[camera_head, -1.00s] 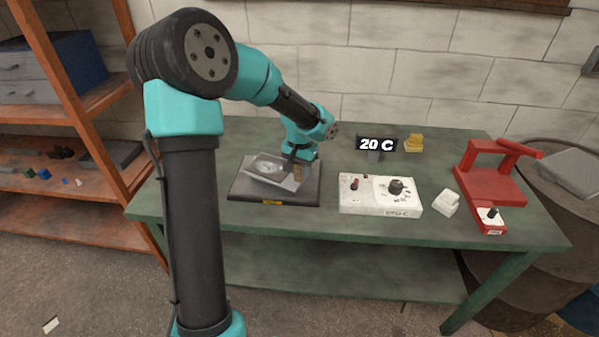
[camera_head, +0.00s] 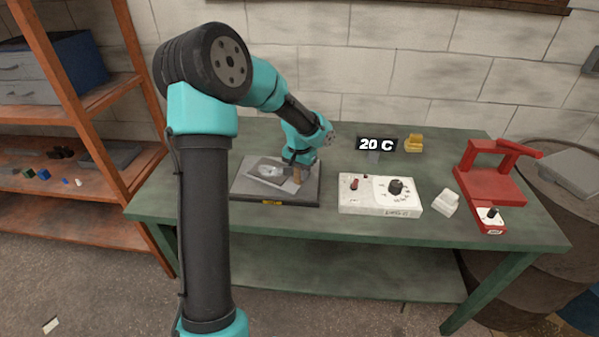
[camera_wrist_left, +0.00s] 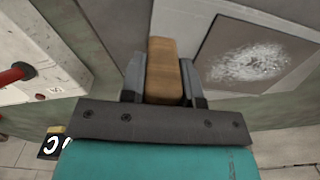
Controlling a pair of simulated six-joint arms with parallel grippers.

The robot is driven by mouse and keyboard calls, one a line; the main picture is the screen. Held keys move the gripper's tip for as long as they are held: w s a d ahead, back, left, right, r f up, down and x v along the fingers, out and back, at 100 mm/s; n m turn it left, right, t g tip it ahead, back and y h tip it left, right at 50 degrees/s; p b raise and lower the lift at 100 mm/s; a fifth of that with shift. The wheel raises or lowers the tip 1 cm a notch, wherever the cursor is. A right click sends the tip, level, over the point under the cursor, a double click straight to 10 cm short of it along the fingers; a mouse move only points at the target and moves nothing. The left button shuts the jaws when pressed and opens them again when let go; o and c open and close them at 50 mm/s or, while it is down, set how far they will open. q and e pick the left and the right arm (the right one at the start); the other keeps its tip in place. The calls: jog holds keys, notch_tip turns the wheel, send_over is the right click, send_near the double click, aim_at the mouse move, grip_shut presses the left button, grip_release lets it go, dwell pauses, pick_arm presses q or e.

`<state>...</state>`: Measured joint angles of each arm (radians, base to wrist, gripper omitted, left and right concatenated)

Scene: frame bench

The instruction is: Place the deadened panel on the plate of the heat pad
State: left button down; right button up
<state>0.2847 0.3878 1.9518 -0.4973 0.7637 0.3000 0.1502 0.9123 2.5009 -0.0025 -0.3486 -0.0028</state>
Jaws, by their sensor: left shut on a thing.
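The deadened panel (camera_head: 270,172) is a pale sheet with a darker patch and a whitish mottled mark. In the head view it lies over the dark plate of the heat pad (camera_head: 244,192), looking nearly flat. Whether it fully touches the plate I cannot tell. My left gripper (camera_head: 297,171) is shut on a tan block at the panel's right side, which looks like its handle. In the left wrist view the tan block (camera_wrist_left: 164,70) sits between the fingers, with the panel (camera_wrist_left: 250,58) to the right. My right gripper is not in view.
A white control box (camera_head: 380,195) with a knob stands right of the heat pad. Behind it are a "20 C" display (camera_head: 376,145) and a yellow object (camera_head: 413,143). A small white block (camera_head: 446,203) and a red device (camera_head: 490,185) are farther right on the green bench (camera_head: 330,225).

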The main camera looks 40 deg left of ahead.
pick_arm(q)
jog(key=shift+f, duration=0.1)
jog(key=c, duration=0.8)
grip_release()
jog(key=shift+c, duration=0.2)
notch_tip(320, 180, up, 12)
jog(key=shift+r, duration=0.1)
